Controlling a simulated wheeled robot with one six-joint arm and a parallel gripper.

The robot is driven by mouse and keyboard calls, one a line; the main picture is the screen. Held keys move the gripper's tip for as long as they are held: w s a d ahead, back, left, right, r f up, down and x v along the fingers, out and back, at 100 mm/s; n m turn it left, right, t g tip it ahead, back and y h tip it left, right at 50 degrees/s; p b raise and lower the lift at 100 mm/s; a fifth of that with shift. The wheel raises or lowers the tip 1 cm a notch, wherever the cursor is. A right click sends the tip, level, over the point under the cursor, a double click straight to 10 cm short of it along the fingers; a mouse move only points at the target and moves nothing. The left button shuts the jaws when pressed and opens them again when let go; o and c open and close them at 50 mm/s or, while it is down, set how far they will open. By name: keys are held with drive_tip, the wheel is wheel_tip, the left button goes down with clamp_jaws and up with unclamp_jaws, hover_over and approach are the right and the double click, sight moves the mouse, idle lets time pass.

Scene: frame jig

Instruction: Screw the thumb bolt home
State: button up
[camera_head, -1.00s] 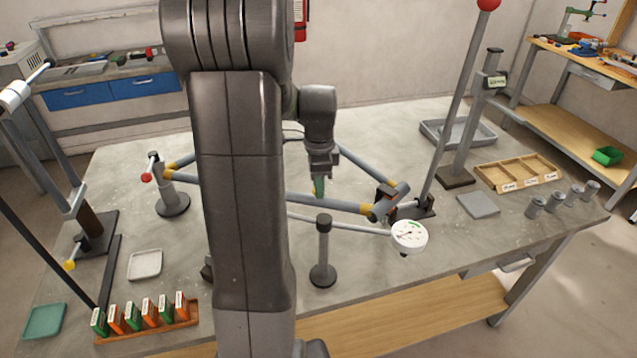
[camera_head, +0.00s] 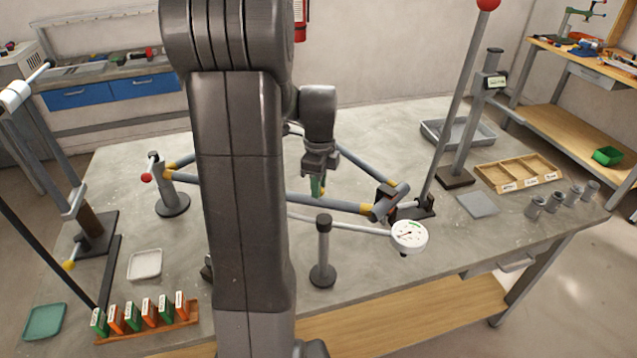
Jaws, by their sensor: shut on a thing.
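My gripper (camera_head: 317,188) points down over the middle of the bench, close to the frame of grey tubes (camera_head: 335,203) with yellow-brown joints. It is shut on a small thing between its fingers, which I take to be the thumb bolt. The thing is mostly hidden by the fingers, and a green strip shows at their tips. I cannot tell how deep the bolt sits or whether its thread is in a hole. My arm hides the left middle part of the frame.
A tall lever with a red ball (camera_head: 488,4) rises at right. A wooden tray (camera_head: 519,173), grey cups (camera_head: 552,200) and a rack of coloured boxes (camera_head: 150,318) stand around.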

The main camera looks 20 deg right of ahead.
drive_tip(key=shift+w+r, duration=0.1)
drive_tip(key=shift+r, duration=0.1)
drive_tip(key=o, duration=1)
drive_tip(key=shift+f, duration=0.1)
wheel_tip(320, 180, up, 14)
drive_tip(key=shift+b, duration=0.45)
